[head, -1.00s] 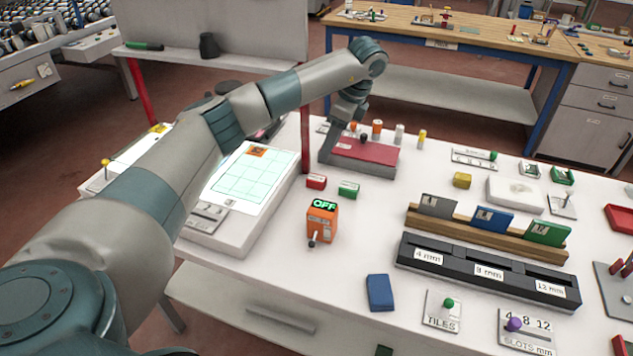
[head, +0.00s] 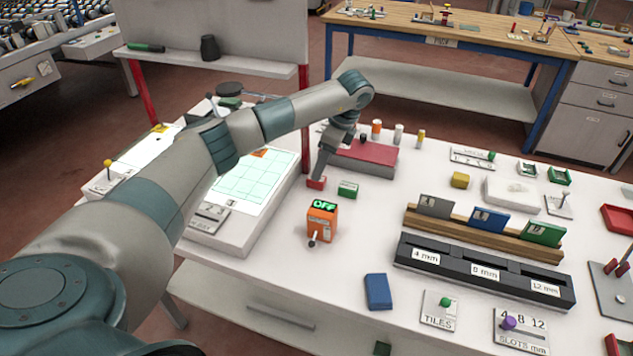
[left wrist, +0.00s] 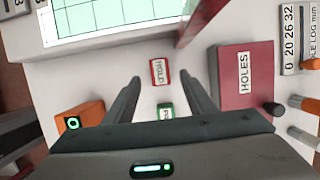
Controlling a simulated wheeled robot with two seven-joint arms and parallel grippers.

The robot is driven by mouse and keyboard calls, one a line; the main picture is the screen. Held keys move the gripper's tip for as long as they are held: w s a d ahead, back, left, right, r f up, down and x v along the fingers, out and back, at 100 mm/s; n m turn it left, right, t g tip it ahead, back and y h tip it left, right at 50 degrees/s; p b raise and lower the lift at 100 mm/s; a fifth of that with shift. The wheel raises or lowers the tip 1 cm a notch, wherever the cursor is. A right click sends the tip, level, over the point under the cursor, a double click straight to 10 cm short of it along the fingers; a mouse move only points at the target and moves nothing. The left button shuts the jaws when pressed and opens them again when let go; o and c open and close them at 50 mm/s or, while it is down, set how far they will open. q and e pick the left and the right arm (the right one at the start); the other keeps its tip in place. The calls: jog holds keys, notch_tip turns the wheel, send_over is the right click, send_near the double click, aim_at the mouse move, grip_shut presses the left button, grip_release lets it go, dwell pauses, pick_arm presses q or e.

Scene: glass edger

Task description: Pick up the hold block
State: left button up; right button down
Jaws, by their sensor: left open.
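The hold block is a small red block with a white label reading HOLD (left wrist: 160,72), lying on the white table. In the head view the hold block (head: 314,184) is partly covered by my left gripper (head: 319,174), which points down at it. In the left wrist view the open fingers of my left gripper (left wrist: 160,76) stand either side of the hold block, with space on both sides. I cannot tell whether the fingertips reach down to block height. My right gripper is out of view.
A green block (head: 348,189) lies close to the hold block. A red HOLES box (head: 368,157) stands just right, an orange OFF box (head: 321,222) in front, and a lit grid panel (head: 247,183) to the left.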

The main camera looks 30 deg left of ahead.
pick_arm(q)
jog(key=shift+s+a+f+p, duration=0.1)
jog(key=shift+a+f+p, duration=0.05)
jog(key=shift+f+p, duration=0.4)
jog(key=p+x, duration=0.1)
jog(key=x, duration=0.2)
jog(key=shift+f, duration=0.5)
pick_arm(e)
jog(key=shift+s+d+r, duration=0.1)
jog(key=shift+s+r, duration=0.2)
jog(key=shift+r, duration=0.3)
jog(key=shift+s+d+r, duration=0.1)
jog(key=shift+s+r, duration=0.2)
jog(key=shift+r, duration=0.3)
pick_arm(q)
jog(key=c, duration=1.1)
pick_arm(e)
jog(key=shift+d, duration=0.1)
